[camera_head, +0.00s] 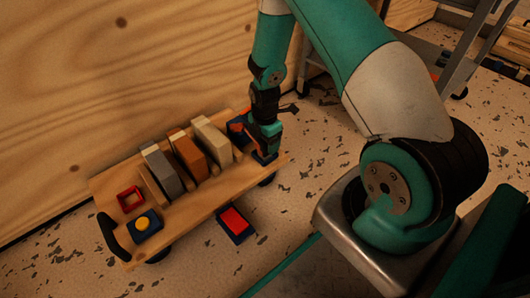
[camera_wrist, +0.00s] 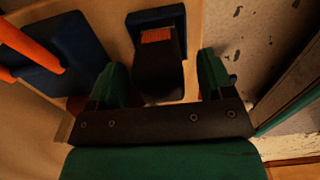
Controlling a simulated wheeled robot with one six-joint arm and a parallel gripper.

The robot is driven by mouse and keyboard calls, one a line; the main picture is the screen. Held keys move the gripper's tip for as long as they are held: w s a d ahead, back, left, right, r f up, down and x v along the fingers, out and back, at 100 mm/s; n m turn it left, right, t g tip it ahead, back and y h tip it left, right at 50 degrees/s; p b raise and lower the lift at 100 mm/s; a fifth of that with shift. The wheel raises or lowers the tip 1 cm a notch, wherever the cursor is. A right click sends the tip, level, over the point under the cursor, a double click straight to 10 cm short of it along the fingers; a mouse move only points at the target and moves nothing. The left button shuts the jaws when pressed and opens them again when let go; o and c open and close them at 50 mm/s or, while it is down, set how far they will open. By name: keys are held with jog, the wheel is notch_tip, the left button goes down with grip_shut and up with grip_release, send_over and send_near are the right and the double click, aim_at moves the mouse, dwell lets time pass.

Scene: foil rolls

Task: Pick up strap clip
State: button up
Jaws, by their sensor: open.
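A small dark piece with an orange strip (camera_wrist: 158,68) stands on a blue base between my fingers in the wrist view; it looks like the strap clip, but I cannot be sure. The blue base (camera_head: 265,158) shows at the right end of the wooden cart in the head view. My gripper (camera_head: 264,146) points down over it, and its jaws hide most of the dark piece. In the wrist view my gripper (camera_wrist: 162,82) is open, one green finger on each side of the piece. I cannot tell whether either finger touches it.
The wooden cart (camera_head: 188,212) carries upright grey (camera_head: 161,170), brown (camera_head: 187,154) and cream (camera_head: 212,140) blocks. A red square frame (camera_head: 130,199) and a yellow-buttoned blue box (camera_head: 146,224) are at its left. A red-topped blue box (camera_head: 235,223) lies on the floor. A wooden wall (camera_head: 90,90) stands behind.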

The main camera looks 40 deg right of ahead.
notch_tip(320, 180, down, 2)
jog(key=shift+f+b, duration=0.2)
jog(key=shift+b, duration=0.25)
jog(key=shift+r, duration=0.1)
jog(key=c, duration=1)
jog(key=shift+r, duration=0.1)
jog(key=shift+c, duration=0.2)
